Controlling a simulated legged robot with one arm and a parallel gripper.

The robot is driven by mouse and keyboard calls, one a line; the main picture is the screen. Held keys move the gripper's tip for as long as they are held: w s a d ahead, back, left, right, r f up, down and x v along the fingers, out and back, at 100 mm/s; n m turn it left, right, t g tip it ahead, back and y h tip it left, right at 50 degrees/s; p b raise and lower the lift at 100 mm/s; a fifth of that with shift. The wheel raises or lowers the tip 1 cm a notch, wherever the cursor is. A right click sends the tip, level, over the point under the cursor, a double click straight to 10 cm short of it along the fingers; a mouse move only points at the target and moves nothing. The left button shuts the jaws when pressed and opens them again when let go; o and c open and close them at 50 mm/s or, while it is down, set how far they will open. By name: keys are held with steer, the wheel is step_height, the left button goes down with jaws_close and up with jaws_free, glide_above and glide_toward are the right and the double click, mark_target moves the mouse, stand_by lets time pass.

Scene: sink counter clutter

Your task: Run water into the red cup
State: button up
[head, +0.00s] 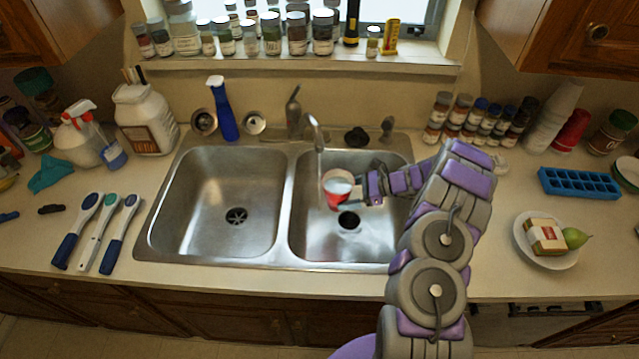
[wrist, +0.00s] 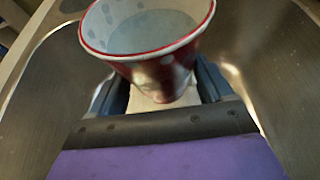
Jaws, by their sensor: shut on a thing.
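The red cup (head: 336,196) has a white inside and is held over the right basin (head: 300,235), just below and slightly right of the faucet spout (head: 316,128). My gripper (head: 360,190) reaches in from the right and is shut on the cup. In the wrist view the cup (wrist: 155,62) stands between the two dark fingers, its rim facing up and a little tilted in the picture. A greyish surface that looks like water fills much of the inside.
The left basin (head: 180,215) is empty. A blue spray bottle (head: 225,118) stands behind the sink. Spice jars (head: 460,120) and stacked cups (head: 553,115) line the back right. Several brushes (head: 85,225) lie left. A plate (head: 558,262) with food and a blue ice tray (head: 580,182) lie right.

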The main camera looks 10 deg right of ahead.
steer(key=r+p, duration=0.1)
steer(key=s+d+r, duration=0.1)
steer(key=r, duration=0.1)
steer(key=s+r+p, duration=0.1)
steer(key=r, duration=0.1)
steer(key=shift+s+d+p, duration=0.2)
steer(key=shift+d+p, duration=0.15)
